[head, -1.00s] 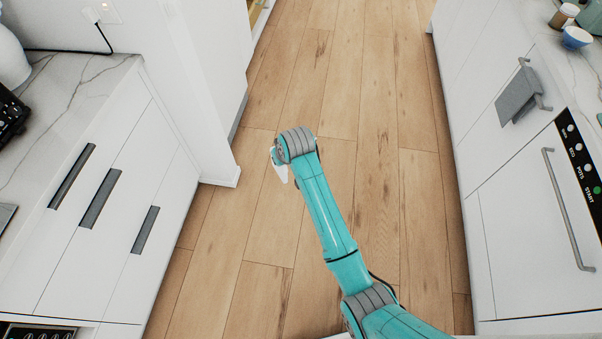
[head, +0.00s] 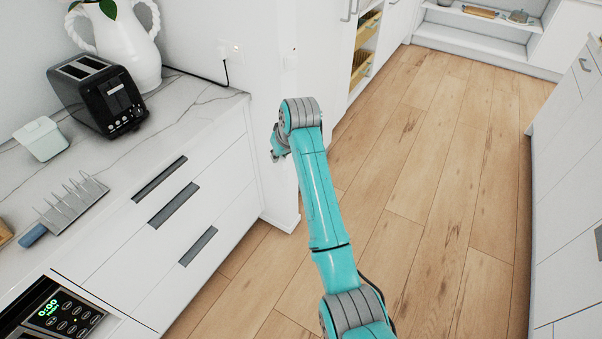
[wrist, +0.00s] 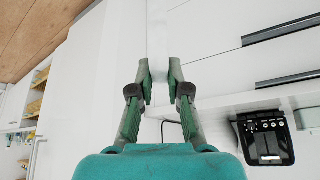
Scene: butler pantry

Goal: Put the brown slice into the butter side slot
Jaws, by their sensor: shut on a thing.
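In the head view my gripper (head: 279,145) is mostly hidden behind my wrist, beside the end of the left counter, and the held thing is hidden. A grey rack (head: 76,208) with several upright dividers and a blue handle lies on the left counter, with slots that look empty. A pale lidded box (head: 42,138), perhaps a butter dish, stands behind the rack.
A black toaster (head: 98,92) stands on the left counter, also in the wrist view (wrist: 268,140). A white jug (head: 130,45) is behind it. A brown edge (head: 4,232) shows at far left. Wooden floor (head: 430,190) lies clear between the counters.

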